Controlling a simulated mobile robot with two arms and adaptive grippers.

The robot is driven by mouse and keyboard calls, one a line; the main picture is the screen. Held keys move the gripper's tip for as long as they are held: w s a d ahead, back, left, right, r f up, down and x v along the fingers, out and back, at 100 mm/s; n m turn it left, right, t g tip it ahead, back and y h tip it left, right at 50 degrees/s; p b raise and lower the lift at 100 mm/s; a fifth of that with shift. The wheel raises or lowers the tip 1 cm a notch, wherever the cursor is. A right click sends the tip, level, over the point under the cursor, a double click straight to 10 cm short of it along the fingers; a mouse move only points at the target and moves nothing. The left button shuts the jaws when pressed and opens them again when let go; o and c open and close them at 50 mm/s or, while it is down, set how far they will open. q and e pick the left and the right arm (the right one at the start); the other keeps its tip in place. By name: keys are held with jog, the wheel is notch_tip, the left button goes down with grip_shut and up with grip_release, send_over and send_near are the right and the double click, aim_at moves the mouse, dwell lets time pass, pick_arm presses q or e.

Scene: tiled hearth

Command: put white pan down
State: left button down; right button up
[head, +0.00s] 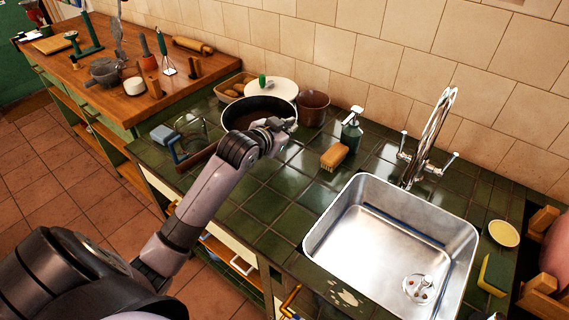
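A round pan (258,105) with a dark inside and a pale rim is at the back of the green tiled counter (265,205), left of the sink. My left arm reaches in from the lower left, and my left gripper (287,126) is at the pan's near right edge. The wrist covers the near part of the pan. The fingers are small and partly hidden, so I cannot tell whether they grip the rim. I also cannot tell whether the pan touches the counter. My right gripper is out of view.
A brown pot (313,107) stands right of the pan, and a white round thing (270,90) is behind it. A soap bottle (351,130), a brush (335,156) and the steel sink (395,240) are further right. Tiles before the brush are clear.

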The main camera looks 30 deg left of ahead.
pick_arm(q)
notch_tip(320, 180, down, 9)
jog(key=shift+r, duration=0.15)
notch_tip(320, 180, down, 3)
jog(key=shift+f, duration=0.65)
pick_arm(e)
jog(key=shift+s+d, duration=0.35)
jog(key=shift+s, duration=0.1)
pick_arm(q)
jog(key=c, duration=2.3)
grip_release()
jog(key=shift+f, duration=0.15)
jog(key=o, duration=0.4)
jog(key=shift+d, duration=0.1)
jog(key=shift+o, duration=0.5)
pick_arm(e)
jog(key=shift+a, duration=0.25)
